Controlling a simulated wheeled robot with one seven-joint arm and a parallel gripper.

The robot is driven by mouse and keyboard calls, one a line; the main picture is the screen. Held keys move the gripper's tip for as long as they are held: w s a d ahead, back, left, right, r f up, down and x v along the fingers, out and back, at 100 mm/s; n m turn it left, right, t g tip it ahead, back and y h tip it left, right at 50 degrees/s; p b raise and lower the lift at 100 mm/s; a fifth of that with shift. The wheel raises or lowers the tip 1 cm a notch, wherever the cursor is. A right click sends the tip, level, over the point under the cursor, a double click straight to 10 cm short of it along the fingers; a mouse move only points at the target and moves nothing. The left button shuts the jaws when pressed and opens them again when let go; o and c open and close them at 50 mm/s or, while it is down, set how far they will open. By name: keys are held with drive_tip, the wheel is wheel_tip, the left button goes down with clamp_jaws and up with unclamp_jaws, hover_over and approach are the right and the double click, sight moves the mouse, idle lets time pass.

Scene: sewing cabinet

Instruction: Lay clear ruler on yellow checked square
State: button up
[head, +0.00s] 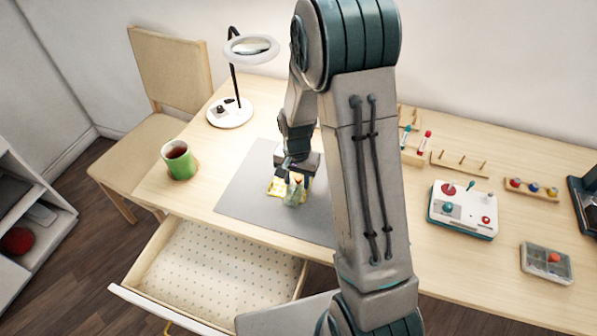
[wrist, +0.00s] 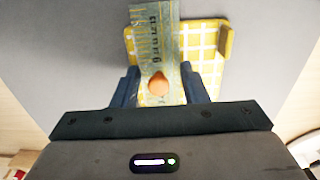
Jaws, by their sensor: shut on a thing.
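The clear ruler (wrist: 157,25) is see-through with dark markings and has an orange knob (wrist: 158,84) on it. It lies lengthwise over the yellow checked square (wrist: 204,50) in the wrist view. I cannot tell whether the ruler touches the square or is just above it. My gripper (wrist: 160,88) is shut on the ruler at the knob, with a finger on each side. In the head view, the yellow checked square (head: 277,187) lies on the grey mat under my gripper (head: 294,182), and the ruler is hard to make out there.
The grey mat (head: 240,200) is otherwise clear. A green mug (head: 181,163) and a ring lamp (head: 230,112) stand to the left. An open drawer (head: 200,268) sticks out in front. A white control box (head: 463,210), a clear case (head: 546,263) and thread racks (head: 414,150) are to the right.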

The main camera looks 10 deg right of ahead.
drive_tip(key=shift+f, duration=0.95)
drive_tip(key=o, duration=1)
drive_tip(key=shift+o, duration=0.2)
drive_tip(key=shift+r+p, duration=0.45)
drive_tip(key=shift+r, duration=0.3)
drive_tip(key=r, duration=0.1)
drive_tip(key=r+p, duration=0.2)
drive_tip(key=r, duration=0.1)
drive_tip(key=shift+s+a, duration=0.35)
drive_tip(key=r+p, duration=0.2)
drive_tip(key=w+d+r+p, duration=0.1)
drive_tip(key=shift+r, duration=0.15)
drive_tip(key=shift+s+a+r, duration=0.1)
drive_tip(key=shift+a+r, duration=0.15)
drive_tip(key=shift+r, duration=0.15)
drive_tip(key=shift+d, duration=0.1)
